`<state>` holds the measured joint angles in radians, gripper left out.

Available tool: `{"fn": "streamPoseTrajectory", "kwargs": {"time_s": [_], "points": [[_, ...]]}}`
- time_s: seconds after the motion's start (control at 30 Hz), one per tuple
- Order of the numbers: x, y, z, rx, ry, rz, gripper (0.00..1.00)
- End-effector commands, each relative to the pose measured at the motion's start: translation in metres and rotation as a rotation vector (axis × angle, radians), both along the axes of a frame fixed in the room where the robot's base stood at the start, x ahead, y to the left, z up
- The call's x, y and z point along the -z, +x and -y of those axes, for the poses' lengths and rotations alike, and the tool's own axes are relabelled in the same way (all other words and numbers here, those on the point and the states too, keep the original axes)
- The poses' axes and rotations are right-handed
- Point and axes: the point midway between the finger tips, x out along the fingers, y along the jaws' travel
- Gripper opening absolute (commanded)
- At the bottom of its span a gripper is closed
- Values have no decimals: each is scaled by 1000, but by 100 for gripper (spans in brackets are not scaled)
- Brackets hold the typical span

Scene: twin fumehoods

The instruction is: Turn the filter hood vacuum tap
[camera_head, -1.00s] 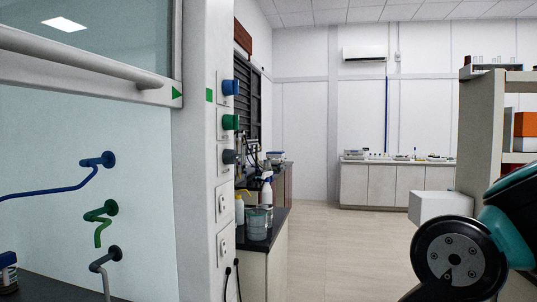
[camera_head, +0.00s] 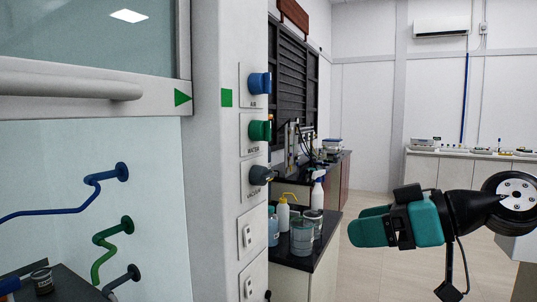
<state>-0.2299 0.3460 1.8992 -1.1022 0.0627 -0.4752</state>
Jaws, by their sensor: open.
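The vacuum tap (camera_head: 262,174) is a dark grey knob on the white front post of the fumehood, the lowest of three knobs. A blue knob (camera_head: 259,83) and a green knob (camera_head: 259,130) sit above it, each on a small labelled plate. My gripper (camera_head: 362,225), teal and black, is at the right and points left. It is open and empty, lower than the vacuum tap and apart from it in the picture. The spacing between its fingers is hard to see from this side.
The fumehood sash handle (camera_head: 70,86) is at the left, with coloured pipes inside the hood below it. White sockets (camera_head: 248,235) sit under the tap. Beyond the post, a dark bench (camera_head: 320,250) carries bottles and beakers (camera_head: 302,238). Open floor (camera_head: 375,180) shows behind my arm.

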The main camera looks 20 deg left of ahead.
Motion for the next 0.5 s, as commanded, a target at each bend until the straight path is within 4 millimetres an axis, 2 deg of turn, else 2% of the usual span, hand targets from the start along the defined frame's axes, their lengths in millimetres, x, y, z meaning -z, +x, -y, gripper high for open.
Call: {"fn": "streamPoseTrajectory", "kwargs": {"time_s": [0.03, 0.1, 0.2, 0.37, 0.5], "points": [[-17, 18, -10, -20, 81, 45, 69], [-30, 34, -18, -38, 179, 104, 69], [-42, 48, -25, -52, 274, 160, 69], [-48, 54, -35, -58, 325, 186, 69], [-50, 55, -57, -60, 324, 186, 69]]}}
